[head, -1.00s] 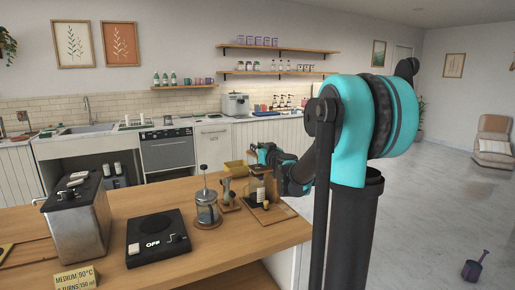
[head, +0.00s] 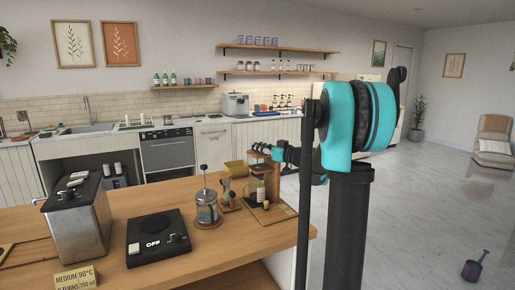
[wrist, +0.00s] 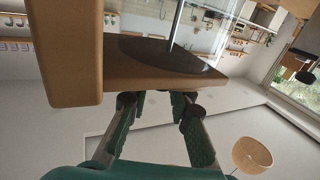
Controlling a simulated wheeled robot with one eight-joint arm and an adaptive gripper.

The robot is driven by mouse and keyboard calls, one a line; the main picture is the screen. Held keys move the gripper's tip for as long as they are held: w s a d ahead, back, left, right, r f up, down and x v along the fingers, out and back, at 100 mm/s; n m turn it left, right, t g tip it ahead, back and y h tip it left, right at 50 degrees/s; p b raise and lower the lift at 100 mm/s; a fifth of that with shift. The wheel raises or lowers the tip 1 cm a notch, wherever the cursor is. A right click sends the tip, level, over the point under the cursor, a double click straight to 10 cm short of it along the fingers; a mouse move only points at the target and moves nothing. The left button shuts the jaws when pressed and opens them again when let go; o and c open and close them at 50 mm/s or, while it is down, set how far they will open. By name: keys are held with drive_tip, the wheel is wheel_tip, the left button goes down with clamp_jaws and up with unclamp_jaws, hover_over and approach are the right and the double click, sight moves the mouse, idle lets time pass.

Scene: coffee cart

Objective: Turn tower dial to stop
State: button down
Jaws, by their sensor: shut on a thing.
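The wooden tower (head: 262,153) stands on the counter near its right end, with glass parts below its top board. In the wrist view, the tower's top board (wrist: 150,76) and a thick wooden post (wrist: 66,45) are close, seen upside down. My gripper (wrist: 157,98) is at the board's edge, its fingers a gap apart. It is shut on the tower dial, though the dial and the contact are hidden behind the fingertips. In the head view, my gripper (head: 263,148) is at the tower's top, and the dial cannot be made out.
A French press (head: 207,207) and a small wooden-based grinder (head: 227,194) stand left of the tower.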

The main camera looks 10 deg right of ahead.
drive_tip(key=n+g+y, duration=0.2)
drive_tip(key=n+g, duration=0.1)
drive_tip(key=g, duration=0.1)
drive_tip(key=n+g+y, duration=0.3)
drive_tip(key=g, duration=0.1)
drive_tip(key=shift+n+g, duration=0.3)
drive_tip(key=shift+g, duration=0.1)
drive_tip(key=c, duration=1.3)
unclamp_jaws()
drive_tip(key=shift+d, duration=0.1)
drive_tip(key=v, duration=1.1)
drive_tip(key=shift+d+f, duration=0.2)
drive_tip(key=shift+d, duration=0.2)
